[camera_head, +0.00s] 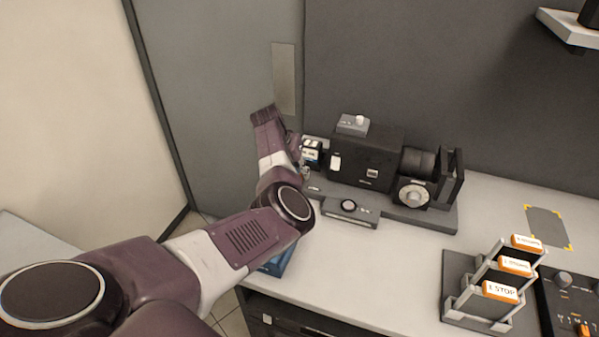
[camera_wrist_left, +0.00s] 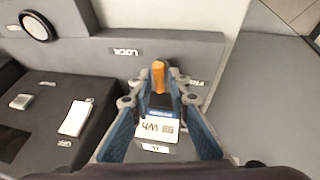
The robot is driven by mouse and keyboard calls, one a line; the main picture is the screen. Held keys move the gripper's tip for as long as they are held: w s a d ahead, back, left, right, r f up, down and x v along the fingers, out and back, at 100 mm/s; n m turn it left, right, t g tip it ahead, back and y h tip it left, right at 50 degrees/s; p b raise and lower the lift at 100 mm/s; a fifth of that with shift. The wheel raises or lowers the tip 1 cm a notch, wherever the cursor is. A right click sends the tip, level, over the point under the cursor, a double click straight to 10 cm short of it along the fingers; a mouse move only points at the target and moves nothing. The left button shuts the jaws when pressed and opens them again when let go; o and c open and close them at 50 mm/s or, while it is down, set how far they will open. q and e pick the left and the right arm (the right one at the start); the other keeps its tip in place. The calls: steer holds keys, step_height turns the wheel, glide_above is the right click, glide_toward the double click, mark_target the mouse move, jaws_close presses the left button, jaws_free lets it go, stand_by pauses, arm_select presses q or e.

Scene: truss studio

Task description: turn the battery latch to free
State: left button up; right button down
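The battery latch is an orange lever (camera_wrist_left: 158,77) in the left wrist view, on a grey base between a LOCK label (camera_wrist_left: 125,52) on the left and a partly hidden label on the right. A battery (camera_wrist_left: 156,132) with a "98 Wh" label lies below, between the fingers. In the head view my left gripper (camera_head: 299,165) reaches the left end of the black camera rig (camera_head: 368,150), and my wrist hides the latch. My right gripper is out of view.
The rig's grey base (camera_head: 425,213) stands on a light worktop (camera_head: 400,262). A rack with orange tags (camera_head: 500,291) and a dark control panel (camera_head: 567,300) are at the right. A grey wall is close behind. The worktop between rig and rack is clear.

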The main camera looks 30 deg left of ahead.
arm_select(q)
jaws_close()
